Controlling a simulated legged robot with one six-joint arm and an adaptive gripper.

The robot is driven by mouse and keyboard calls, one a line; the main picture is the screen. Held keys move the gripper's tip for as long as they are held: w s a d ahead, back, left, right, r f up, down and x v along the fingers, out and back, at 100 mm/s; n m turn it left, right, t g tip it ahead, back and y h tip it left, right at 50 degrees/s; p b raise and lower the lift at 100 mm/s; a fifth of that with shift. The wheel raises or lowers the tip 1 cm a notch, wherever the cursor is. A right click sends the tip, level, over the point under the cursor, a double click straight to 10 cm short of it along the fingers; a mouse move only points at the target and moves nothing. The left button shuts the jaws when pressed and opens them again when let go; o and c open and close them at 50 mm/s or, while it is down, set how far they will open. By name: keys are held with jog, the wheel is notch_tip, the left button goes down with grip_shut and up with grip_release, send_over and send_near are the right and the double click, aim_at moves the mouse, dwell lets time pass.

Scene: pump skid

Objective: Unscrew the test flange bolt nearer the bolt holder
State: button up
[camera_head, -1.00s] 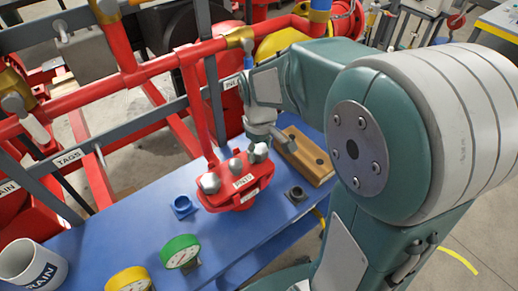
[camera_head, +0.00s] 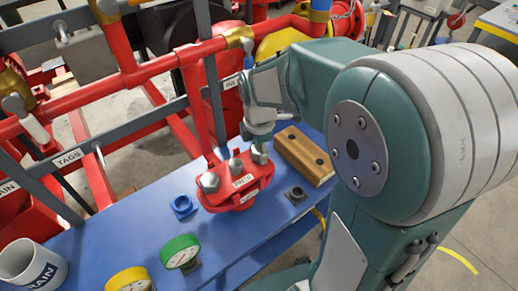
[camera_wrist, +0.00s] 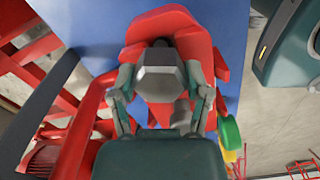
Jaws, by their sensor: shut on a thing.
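The red test flange (camera_head: 240,190) stands over the blue bench with grey hex-headed bolts on it. One bolt (camera_head: 209,182) is on its left, and a smaller grey piece (camera_head: 235,164) sits mid-top. My gripper (camera_head: 260,150) is at the right-hand bolt, the one nearer the wooden bolt holder (camera_head: 297,148), and mostly hides it. In the wrist view, that bolt's large hex head (camera_wrist: 160,75) lies between the two fingers of my gripper (camera_wrist: 162,88), which are shut on it. The red flange (camera_wrist: 180,30) shows behind it.
The blue bench (camera_head: 140,235) carries a blue fitting (camera_head: 183,206), a dark fitting (camera_head: 296,194), a green gauge (camera_head: 180,250), a yellow gauge (camera_head: 128,280) and a white mug (camera_head: 32,264). Red pipes (camera_head: 150,60) and grey rails run close behind the flange.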

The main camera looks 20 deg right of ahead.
jog(key=shift+s+f+n, duration=0.1)
jog(key=shift+f+n, duration=0.05)
jog(key=shift+n, duration=0.25)
jog(key=o, duration=1.2)
jog(key=shift+r, duration=0.35)
notch_tip(320, 180, up, 11)
jog(key=shift+r, duration=0.2)
